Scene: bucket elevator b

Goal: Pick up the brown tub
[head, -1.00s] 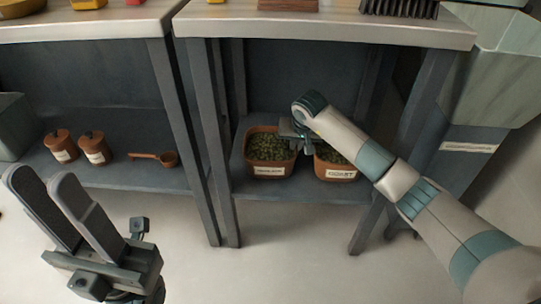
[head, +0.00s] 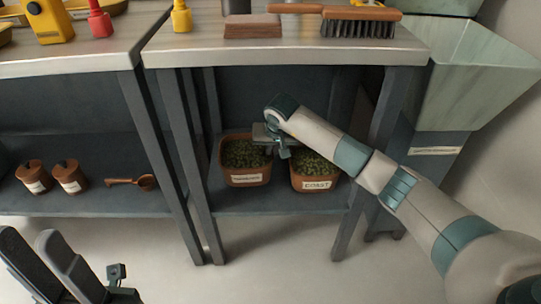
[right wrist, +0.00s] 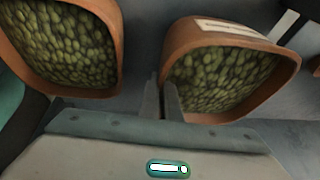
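Two brown tubs full of green pellets stand side by side on the lower shelf, the left tub (head: 246,179) and the right tub (head: 316,185), each with a pale front label. My right gripper (head: 277,150) is at the near-right rim of the left tub. In the right wrist view that left tub (right wrist: 285,68) is at the right and the other tub (right wrist: 112,25) at the left. The right fingers (right wrist: 162,98) are close together with the left tub's wall between them; the exact contact is partly hidden. My left gripper (head: 40,262) is open and empty at the lower left.
The tubs' shelf (head: 285,205) is framed by table legs, one (head: 188,150) left of the tubs. The left shelf holds two lidded brown jars (head: 68,177) and a scoop (head: 145,182). A brush (head: 358,22) lies on the tabletop. A green hopper (head: 470,75) stands right.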

